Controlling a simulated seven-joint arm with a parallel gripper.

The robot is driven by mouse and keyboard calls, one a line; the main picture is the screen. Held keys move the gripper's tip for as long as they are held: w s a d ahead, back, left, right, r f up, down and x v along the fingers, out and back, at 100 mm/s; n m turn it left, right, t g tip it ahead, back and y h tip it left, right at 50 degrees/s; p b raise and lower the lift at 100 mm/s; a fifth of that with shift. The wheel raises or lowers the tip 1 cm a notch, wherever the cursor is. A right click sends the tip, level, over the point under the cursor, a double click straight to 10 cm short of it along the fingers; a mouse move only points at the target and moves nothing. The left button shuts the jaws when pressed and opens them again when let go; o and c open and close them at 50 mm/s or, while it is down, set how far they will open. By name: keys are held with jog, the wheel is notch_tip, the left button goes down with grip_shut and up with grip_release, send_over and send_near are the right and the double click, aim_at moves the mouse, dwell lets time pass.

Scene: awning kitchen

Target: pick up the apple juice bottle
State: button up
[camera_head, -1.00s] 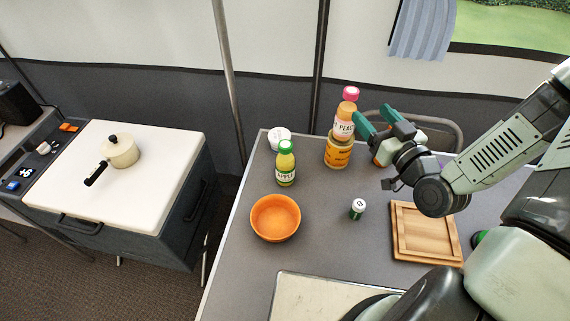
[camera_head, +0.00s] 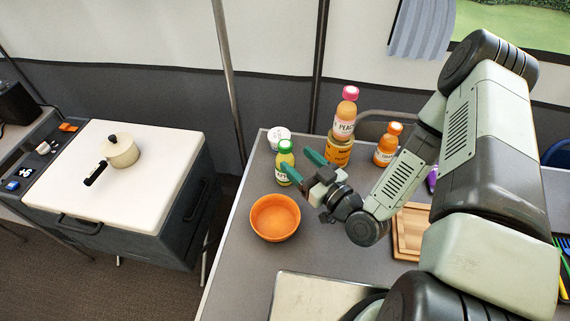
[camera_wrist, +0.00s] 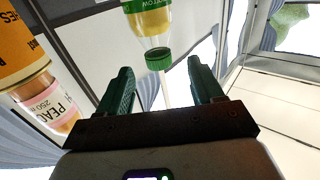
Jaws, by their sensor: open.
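The apple juice bottle (camera_head: 285,157) is small, yellow-green with a green cap, and stands upright near the table's far left edge. My gripper (camera_head: 303,166) is just to its right, open and empty, fingers pointing toward it. One finger overlaps the bottle's lower part in the head view; I cannot tell whether they touch. In the wrist view the picture is upside down: the bottle's green cap and clear body (camera_wrist: 153,38) appear ahead, between the lines of the two open fingers (camera_wrist: 160,75).
A peach juice bottle (camera_head: 347,112) stands on a yellow-orange can (camera_head: 339,150) behind my gripper. An orange-capped bottle (camera_head: 387,148) is to the right. A white-lidded tub (camera_head: 278,136) is behind the apple juice. An orange bowl (camera_head: 275,218) is in front. A wooden board (camera_head: 408,232) lies right.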

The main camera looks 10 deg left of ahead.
aim_at(290, 151)
jog(key=x, duration=0.6)
jog(key=shift+w+a, duration=0.1)
jog(key=shift+w, duration=0.15)
jog(key=shift+c, duration=0.3)
jog(key=shift+r, duration=0.1)
grip_shut()
